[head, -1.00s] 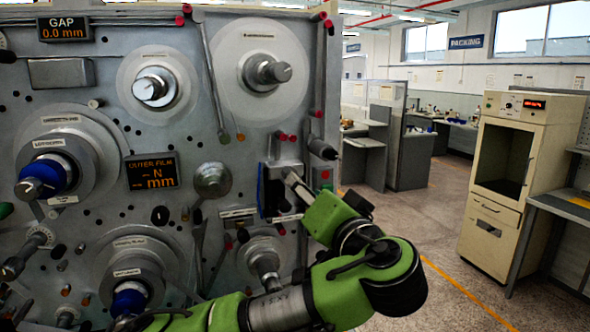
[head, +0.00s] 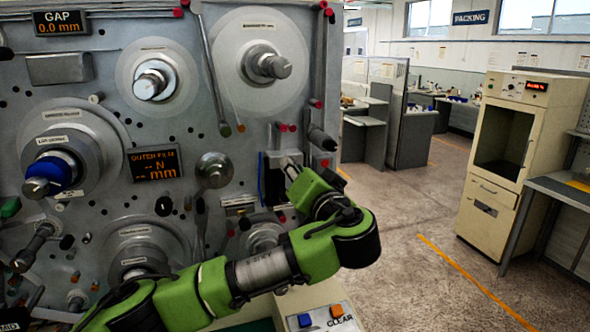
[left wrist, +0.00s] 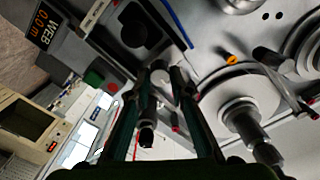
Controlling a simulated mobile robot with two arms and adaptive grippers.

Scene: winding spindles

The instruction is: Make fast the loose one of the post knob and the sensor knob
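A grey block with a dark face (head: 270,186) sits at the panel's right side in the head view. In the left wrist view a black knob (left wrist: 136,34) stands on the dark block. A small pale round knob (left wrist: 160,75) lies between my left gripper's fingertips (left wrist: 164,78) in that view. The fingers are apart, and I cannot tell whether they touch it. In the head view my left gripper (head: 290,167) is in front of the block and partly hides it. I cannot tell which knob is the post knob or sensor knob, or which is loose. My right gripper is not in view.
The panel carries several spindles, one with a blue core (head: 62,170). A dark cone-tipped part (head: 321,138) sticks out just right of the block. A control box with a CLEAR button (head: 337,311) is below my arm. The floor (head: 400,205) at right is clear.

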